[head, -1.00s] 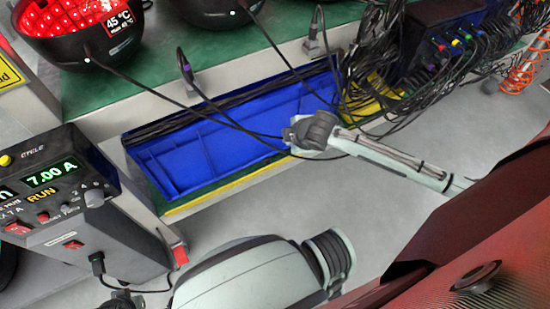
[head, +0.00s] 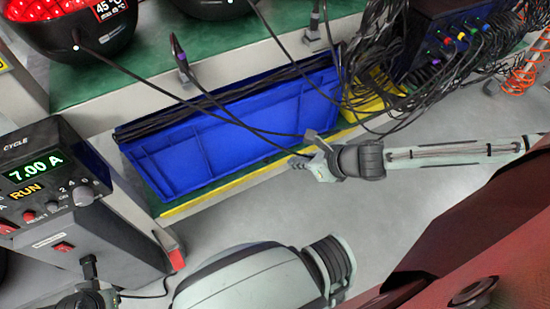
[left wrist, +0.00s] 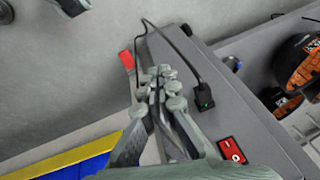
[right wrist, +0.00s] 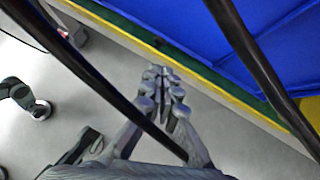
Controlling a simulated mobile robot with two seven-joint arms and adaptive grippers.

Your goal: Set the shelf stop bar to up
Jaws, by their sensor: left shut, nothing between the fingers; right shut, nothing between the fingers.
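The shelf stop bar appears to be the yellow strip (head: 235,187) along the front edge of the low green shelf, below the blue bin. It also shows in the right wrist view (right wrist: 190,65) and the left wrist view (left wrist: 60,158). I cannot tell its setting. My right gripper (head: 304,153) is shut and empty, near the bin's right front corner; in its wrist view the fingertips (right wrist: 163,76) point towards the strip, apart from it.
Black cables (head: 235,118) hang across the bin (head: 225,150) and pass close to my right gripper (right wrist: 245,45). The power supply (head: 85,225) stands at left, with a plug and a red switch (left wrist: 232,150). A red end piece (head: 177,258) is beside it.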

